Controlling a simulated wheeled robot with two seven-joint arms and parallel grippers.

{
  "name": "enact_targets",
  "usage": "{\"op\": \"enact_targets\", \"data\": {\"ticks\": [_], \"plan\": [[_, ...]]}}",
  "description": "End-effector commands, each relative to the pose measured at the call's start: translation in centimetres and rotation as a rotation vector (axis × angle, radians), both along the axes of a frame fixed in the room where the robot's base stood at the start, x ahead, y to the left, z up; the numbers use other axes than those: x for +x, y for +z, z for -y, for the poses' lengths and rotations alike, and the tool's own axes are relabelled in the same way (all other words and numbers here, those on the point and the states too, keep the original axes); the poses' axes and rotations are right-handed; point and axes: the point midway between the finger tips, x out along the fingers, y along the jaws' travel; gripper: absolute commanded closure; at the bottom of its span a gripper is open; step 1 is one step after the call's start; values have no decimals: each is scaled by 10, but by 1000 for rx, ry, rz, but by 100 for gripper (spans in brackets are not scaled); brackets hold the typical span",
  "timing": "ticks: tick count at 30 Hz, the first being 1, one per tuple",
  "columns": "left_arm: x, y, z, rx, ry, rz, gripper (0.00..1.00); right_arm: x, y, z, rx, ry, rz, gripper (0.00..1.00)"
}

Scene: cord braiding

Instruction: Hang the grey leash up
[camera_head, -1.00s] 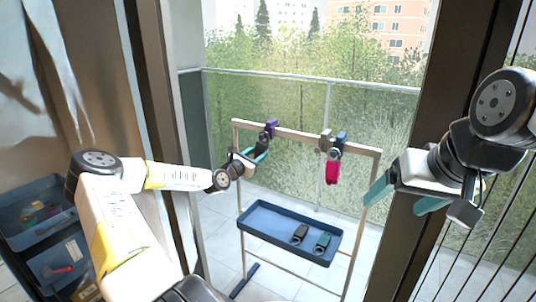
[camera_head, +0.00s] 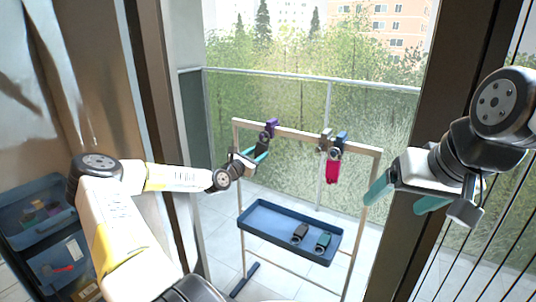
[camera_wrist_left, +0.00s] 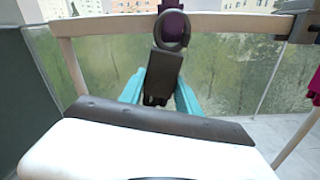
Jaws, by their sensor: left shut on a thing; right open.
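My left gripper (camera_head: 262,154) is shut on a dark grey leash, which sits between its teal fingers in the left wrist view. The leash's strap (camera_wrist_left: 160,82) hangs down and its ring (camera_wrist_left: 172,30) is at the top. The ring is at a purple peg (camera_head: 271,128) on the rack's top bar (camera_head: 300,135); the peg also shows in the left wrist view (camera_wrist_left: 171,5). I cannot tell whether the ring is around the peg or only in front of it. My right gripper (camera_head: 405,198) is open and empty, right of the rack.
A pink item (camera_head: 332,173) hangs further right on the bar, by a grey peg (camera_head: 324,139) and a blue one (camera_head: 341,138). A blue tray (camera_head: 265,225) below holds a dark item (camera_head: 300,232) and a green one (camera_head: 323,242). Door frames stand on both sides.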

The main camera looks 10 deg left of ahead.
Motion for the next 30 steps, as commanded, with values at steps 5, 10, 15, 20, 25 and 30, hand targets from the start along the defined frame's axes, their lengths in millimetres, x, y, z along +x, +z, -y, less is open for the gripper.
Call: {"op": "enact_targets", "data": {"ticks": [5, 10, 15, 20, 25, 30], "plan": [[0, 0, 0, 0, 0, 1, 100, 0, 0, 0, 0, 0, 0, 21], [0, 0, 0, 0, 1, 1, 41, 0, 0, 0, 0, 0, 0, 21], [0, 0, 0, 0, 0, 0, 35, 0, 0, 0, 0, 0, 0, 21], [0, 0, 0, 0, 0, -1, 23, 0, 0, 0, 0, 0, 0, 21], [0, 0, 0, 0, 0, 0, 21, 0, 0, 0, 0, 0, 0, 21], [-1, 0, 0, -1, 0, 0, 21, 0, 0, 0, 0, 0, 0, 21]]}}
